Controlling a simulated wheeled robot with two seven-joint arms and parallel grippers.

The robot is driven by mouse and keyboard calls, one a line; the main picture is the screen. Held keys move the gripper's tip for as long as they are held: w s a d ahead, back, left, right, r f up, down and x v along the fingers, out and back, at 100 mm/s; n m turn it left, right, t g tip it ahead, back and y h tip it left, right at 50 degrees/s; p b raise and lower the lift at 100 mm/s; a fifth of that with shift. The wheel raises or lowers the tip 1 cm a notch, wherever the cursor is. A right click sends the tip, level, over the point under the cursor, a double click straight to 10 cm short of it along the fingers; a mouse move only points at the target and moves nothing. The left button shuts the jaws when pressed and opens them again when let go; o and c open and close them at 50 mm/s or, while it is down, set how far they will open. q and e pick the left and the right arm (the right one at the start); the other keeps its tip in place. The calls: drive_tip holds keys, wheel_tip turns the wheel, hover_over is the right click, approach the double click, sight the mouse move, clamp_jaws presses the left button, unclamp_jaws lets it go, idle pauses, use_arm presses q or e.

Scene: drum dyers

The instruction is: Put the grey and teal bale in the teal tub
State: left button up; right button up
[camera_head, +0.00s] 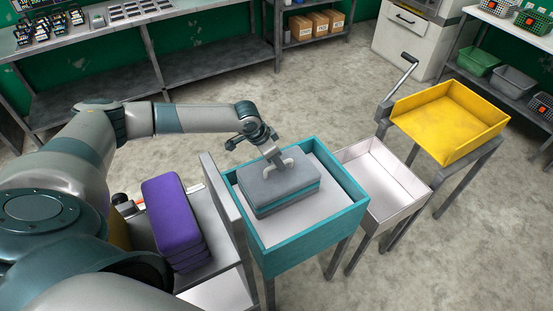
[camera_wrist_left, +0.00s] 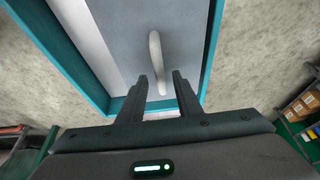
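The grey and teal bale (camera_head: 280,187), grey with a teal band round its side and a pale handle (camera_head: 290,160) on top, is inside the walls of the teal tub (camera_head: 310,237). It looks flat and level over the tub's pale floor. My left gripper (camera_head: 273,153) is at the handle, just above the bale. In the left wrist view its fingers (camera_wrist_left: 160,77) stand apart, with the near end of the handle (camera_wrist_left: 156,55) between them and gaps showing. The bale's underside is hidden. My right gripper is in neither view.
Purple bales (camera_head: 175,220) are stacked on a grey stand left of the tub. A white tub (camera_head: 378,180) and a yellow tub (camera_head: 450,125) stand to the right. Open concrete floor lies behind.

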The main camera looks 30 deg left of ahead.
use_arm(q)
drive_tip(key=shift+r, duration=0.1)
drive_tip(key=b+v, duration=0.4)
drive_tip(key=v, duration=0.8)
idle(0.7)
